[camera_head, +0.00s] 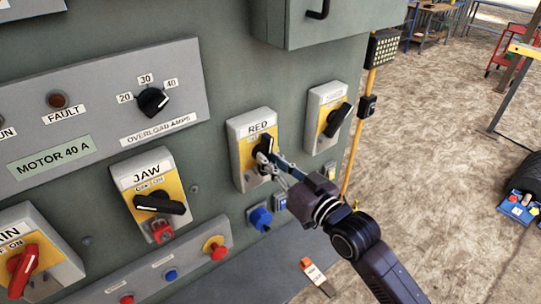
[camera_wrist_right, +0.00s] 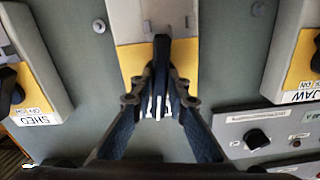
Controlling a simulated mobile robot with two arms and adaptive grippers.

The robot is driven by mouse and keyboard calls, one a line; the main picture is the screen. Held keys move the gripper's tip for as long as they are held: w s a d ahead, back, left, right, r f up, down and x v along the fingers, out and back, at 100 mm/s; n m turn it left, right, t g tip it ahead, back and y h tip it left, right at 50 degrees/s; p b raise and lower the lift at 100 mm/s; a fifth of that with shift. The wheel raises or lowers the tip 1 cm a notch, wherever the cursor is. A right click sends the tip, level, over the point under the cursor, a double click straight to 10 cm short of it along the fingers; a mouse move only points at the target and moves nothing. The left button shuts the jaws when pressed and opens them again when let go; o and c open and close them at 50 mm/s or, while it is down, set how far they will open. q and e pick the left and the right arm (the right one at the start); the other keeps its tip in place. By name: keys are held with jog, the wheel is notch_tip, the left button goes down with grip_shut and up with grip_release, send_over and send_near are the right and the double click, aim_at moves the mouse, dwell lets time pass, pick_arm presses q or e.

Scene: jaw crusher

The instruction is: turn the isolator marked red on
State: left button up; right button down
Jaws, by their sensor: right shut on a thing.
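The isolator marked RED (camera_head: 240,162) is a grey box with a yellow plate on the green panel. Its black handle (camera_head: 265,142) is partly hidden by my right gripper (camera_head: 270,163). In the right wrist view the handle (camera_wrist_right: 162,55) stands along the length of the yellow plate (camera_wrist_right: 130,62). The fingers of my right gripper (camera_wrist_right: 161,105) are closed on the handle from both sides. The ON/OFF marks on this plate are mostly hidden. My left gripper is not in view.
The JAW isolator (camera_head: 124,182), its black handle lying across, is to the left. Another isolator (camera_head: 315,112) is close on the right, marked SHED in the wrist view (camera_wrist_right: 40,105). A blue connector (camera_head: 259,217) sits below.

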jog(key=shift+a+m, duration=0.1)
jog(key=shift+m, duration=3.5)
jog(key=c, duration=1.9)
grip_release()
jog(key=v, duration=1.2)
